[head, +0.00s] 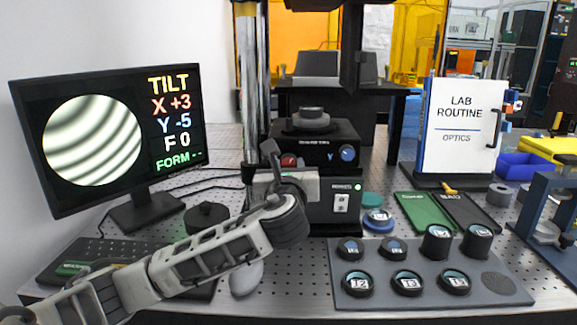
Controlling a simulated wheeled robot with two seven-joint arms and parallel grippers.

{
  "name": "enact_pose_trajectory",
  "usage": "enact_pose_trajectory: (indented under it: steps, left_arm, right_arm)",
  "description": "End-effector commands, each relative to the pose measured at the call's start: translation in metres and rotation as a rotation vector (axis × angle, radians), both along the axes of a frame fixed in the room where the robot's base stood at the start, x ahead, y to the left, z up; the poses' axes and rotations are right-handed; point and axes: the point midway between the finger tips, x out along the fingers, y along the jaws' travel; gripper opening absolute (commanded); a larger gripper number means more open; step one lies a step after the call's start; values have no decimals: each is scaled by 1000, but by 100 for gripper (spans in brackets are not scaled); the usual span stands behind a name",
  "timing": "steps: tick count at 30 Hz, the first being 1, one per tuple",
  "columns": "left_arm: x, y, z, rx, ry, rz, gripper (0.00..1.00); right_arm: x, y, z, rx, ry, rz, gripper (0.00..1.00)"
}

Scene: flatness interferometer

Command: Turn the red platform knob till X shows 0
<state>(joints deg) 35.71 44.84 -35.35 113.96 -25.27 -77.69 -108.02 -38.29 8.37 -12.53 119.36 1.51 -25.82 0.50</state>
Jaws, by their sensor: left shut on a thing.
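The red platform knob (289,160) is on the left of the front face of the black platform unit (318,135); it is partly hidden by my left gripper (284,170). The left gripper is shut on the knob, its arm reaching in from the lower left. A blue knob (347,153) sits on the right of the same face. The monitor (168,140) at the left reads X +3, Y -5, F 0 and "FORM --", beside a round pattern of curved fringes. My right gripper is not in view.
A grey tray (430,298) with several round optics lies at the front right. Green (424,212) and black (468,212) trays lie behind it. A "LAB ROUTINE" sign (458,125) stands at the back right. A keyboard (100,255) and a computer mouse (246,278) are at the left.

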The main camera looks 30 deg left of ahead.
Motion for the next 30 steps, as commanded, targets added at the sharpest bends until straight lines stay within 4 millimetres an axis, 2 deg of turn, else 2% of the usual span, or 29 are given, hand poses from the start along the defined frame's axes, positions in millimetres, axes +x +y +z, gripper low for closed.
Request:
enact_pose_trajectory:
  steps: [18,30]
  left_arm:
    - [0,-1,0,-367,-221,2,9]
    - [0,-1,-1,-474,-287,2,9]
  right_arm:
    - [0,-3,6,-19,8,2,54]
    - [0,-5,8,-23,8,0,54]
